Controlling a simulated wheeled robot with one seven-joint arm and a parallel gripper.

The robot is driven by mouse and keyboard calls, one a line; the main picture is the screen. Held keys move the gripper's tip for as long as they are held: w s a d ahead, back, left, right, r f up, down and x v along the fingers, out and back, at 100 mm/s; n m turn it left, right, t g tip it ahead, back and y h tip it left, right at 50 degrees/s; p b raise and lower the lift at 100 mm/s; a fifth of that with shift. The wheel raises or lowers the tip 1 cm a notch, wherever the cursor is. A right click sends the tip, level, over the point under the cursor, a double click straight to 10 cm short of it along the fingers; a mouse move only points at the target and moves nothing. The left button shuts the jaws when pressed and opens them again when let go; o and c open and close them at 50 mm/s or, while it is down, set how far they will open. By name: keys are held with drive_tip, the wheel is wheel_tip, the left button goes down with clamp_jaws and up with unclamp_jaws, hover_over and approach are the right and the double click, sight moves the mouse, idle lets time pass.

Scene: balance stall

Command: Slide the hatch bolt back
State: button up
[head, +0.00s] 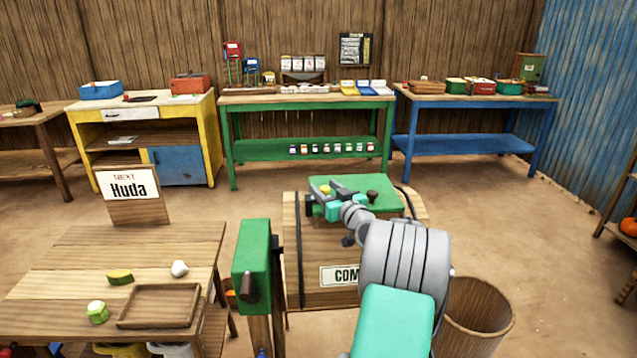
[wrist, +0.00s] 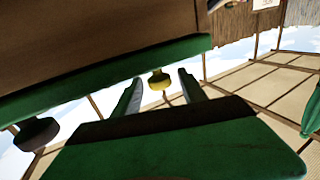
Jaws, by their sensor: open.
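A wooden box with a lettered label (head: 338,275) has a green hatch lid (head: 385,181) on top. A small yellow knob (head: 325,189), which looks like the bolt's handle, is at the lid's left part. A dark round knob (head: 373,195) stands farther right on the lid. My gripper (head: 330,186) is over the lid's left part, fingers apart. In the wrist view the yellow knob (wrist: 157,79) shows between the two open fingertips (wrist: 160,86), with no visible grip on it. The dark knob (wrist: 38,132) is off to the left there. The bolt's shaft is hidden.
A green post box (head: 256,268) stands left of the wooden box, close by. A wooden barrel (head: 475,312) stands to the right. A table with a tray (head: 160,306) is at the lower left. Benches line the back wall, with open floor before them.

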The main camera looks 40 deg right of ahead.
drive_tip(key=x, duration=0.3)
drive_tip(key=shift+w, duration=0.2)
drive_tip(key=shift+c, duration=0.2)
clamp_jaws()
idle(1.0)
